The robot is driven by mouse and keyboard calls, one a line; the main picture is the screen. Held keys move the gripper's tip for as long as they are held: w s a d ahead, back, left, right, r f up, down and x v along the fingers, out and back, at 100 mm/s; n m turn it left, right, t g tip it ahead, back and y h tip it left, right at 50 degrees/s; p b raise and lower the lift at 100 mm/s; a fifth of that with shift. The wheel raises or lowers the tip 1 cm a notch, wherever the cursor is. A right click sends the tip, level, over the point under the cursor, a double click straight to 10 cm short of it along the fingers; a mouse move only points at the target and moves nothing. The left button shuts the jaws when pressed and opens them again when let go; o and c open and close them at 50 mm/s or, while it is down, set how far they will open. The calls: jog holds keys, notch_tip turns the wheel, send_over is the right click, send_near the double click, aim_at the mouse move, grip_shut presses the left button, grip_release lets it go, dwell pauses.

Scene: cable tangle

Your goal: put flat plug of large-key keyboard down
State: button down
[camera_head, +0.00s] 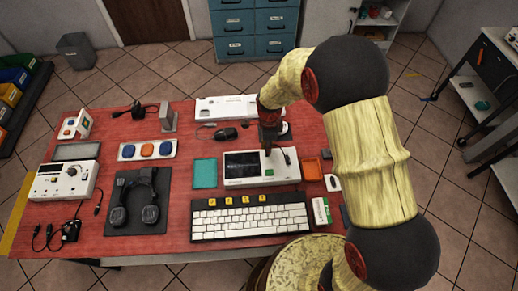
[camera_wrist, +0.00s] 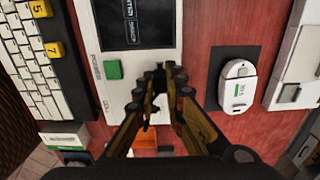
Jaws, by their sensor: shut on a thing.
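The large-key keyboard (camera_head: 250,219) lies along the front of the red table, white keys with several yellow ones on a black body; part of it shows at the left of the wrist view (camera_wrist: 30,70). My gripper (camera_head: 268,150) points down above the right part of a white console (camera_head: 236,184) with a dark screen and green button. In the wrist view, my fingers (camera_wrist: 160,80) come together on a small dark piece, seemingly the flat plug (camera_wrist: 159,70). The fingers mostly hide it, and its cable cannot be made out.
A white mouse on a dark pad (camera_wrist: 237,85) and a long white box (camera_head: 240,107) lie behind the console. An orange tray (camera_head: 312,169) is to its right, a teal pad (camera_head: 205,173) to its left. Headphones (camera_head: 135,203) lie farther left. Bare red table shows between these things.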

jog(key=shift+n, duration=0.6)
jog(key=a, duration=0.1)
jog(key=a+r, duration=0.1)
jog(key=a, duration=0.3)
jog(key=shift+s+a+r, duration=0.2)
jog(key=shift+s+r, duration=0.15)
jog(key=shift+s, duration=0.05)
jog(key=s+a+r, duration=0.5)
jog(key=s+a, duration=0.7)
jog(key=s, duration=0.2)
jog(key=shift+m, duration=0.6)
jog(key=w+a+f, duration=0.2)
jog(key=w+f, duration=0.1)
jog(key=w+a+f+b, duration=0.1)
jog(key=w+a+f, duration=0.2)
jog(key=w, duration=0.1)
jog(key=w+a+f, duration=0.3)
jog(key=shift+w+b, duration=0.3)
jog(key=shift+w, duration=0.1)
jog(key=shift+w+a+f, duration=0.2)
jog(key=shift+f, duration=0.3)
jog(key=shift+f+b, duration=0.45)
jog(key=shift+f, duration=0.85)
